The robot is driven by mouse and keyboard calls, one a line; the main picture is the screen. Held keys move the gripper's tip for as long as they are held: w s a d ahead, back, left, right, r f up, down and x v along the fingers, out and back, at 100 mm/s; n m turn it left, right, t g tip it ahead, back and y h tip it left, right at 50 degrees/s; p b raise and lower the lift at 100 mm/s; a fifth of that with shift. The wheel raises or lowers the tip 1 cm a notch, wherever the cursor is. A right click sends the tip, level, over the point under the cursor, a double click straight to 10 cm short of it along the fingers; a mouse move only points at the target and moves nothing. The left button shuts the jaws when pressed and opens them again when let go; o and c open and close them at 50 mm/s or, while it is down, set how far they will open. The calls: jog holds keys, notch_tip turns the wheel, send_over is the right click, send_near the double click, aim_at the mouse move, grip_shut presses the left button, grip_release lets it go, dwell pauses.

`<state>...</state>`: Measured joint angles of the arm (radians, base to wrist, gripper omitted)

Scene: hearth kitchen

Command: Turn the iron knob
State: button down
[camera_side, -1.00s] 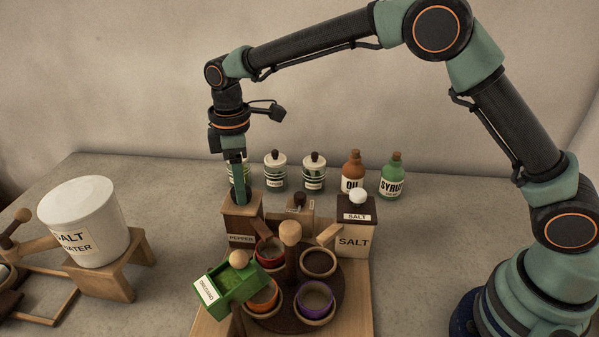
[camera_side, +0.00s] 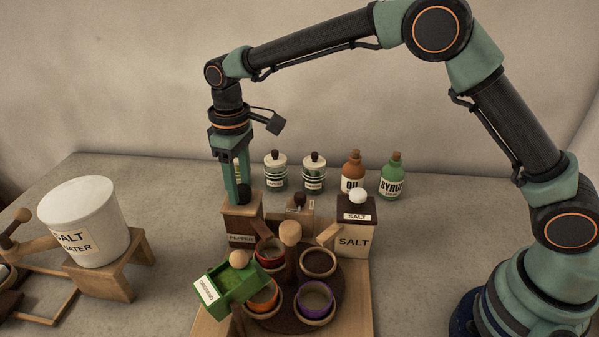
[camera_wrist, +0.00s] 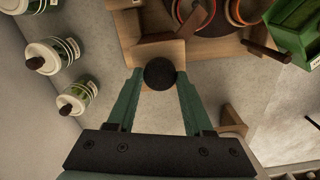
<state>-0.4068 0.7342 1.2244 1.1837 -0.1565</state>
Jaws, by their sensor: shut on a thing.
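The iron knob (camera_wrist: 159,72) is a round black knob on top of the wooden box labelled PEPPER (camera_side: 242,224). In the side view the knob (camera_side: 244,191) is partly hidden beside the fingers. My gripper (camera_side: 238,194) points straight down over the box. In the wrist view its two green fingers (camera_wrist: 159,80) close in on the knob from both sides, and the gripper is shut on it. The wooden top of the box (camera_wrist: 157,48) shows behind the knob.
A round carousel (camera_side: 340,285) with several coloured cups stands in front. A green tilted box (camera_side: 236,288) is at its left. The SALT box (camera_side: 356,225) is to the right. A white bucket (camera_side: 88,220) stands left on a wooden stand. Jars and bottles (camera_side: 314,172) line the back.

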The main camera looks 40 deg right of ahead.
aim_at(240, 189)
jog(key=m, duration=0.5)
jog(key=shift+r+m, duration=0.1)
jog(key=shift+m, duration=0.2)
jog(key=m, duration=0.5)
jog(key=shift+m, duration=0.3)
jog(key=shift+c, duration=1.5)
grip_release()
notch_tip(240, 189, up, 12)
